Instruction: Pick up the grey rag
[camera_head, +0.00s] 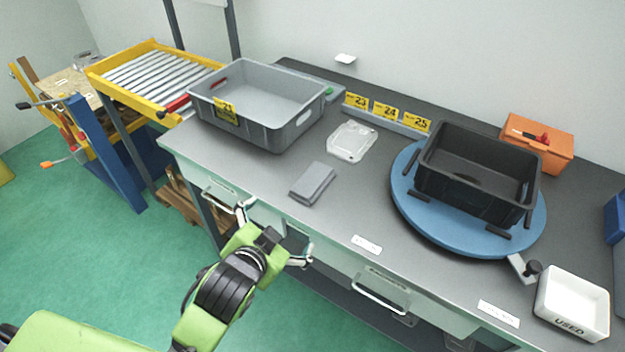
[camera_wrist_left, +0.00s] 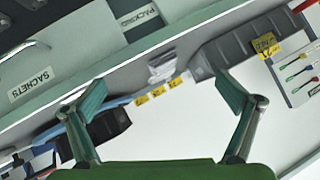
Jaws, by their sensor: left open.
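The grey rag (camera_head: 312,183) lies folded flat on the dark worktop, near its front edge, in the head view. My left gripper (camera_head: 276,232) is open and empty. In the head view it appears in front of the worktop's front edge, nearer the camera than the rag and not touching it. In the left wrist view its two fingers (camera_wrist_left: 160,100) are spread wide with nothing between them. I cannot make out the rag clearly in that view. My right gripper does not show.
A grey crate (camera_head: 212,106) stands behind left of the rag and a clear tray (camera_head: 351,142) behind right. A black crate (camera_head: 478,190) sits on a blue turntable (camera_head: 425,215). A white "USED" bin (camera_head: 572,322) is far right. Drawer handles (camera_head: 381,297) project from the front.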

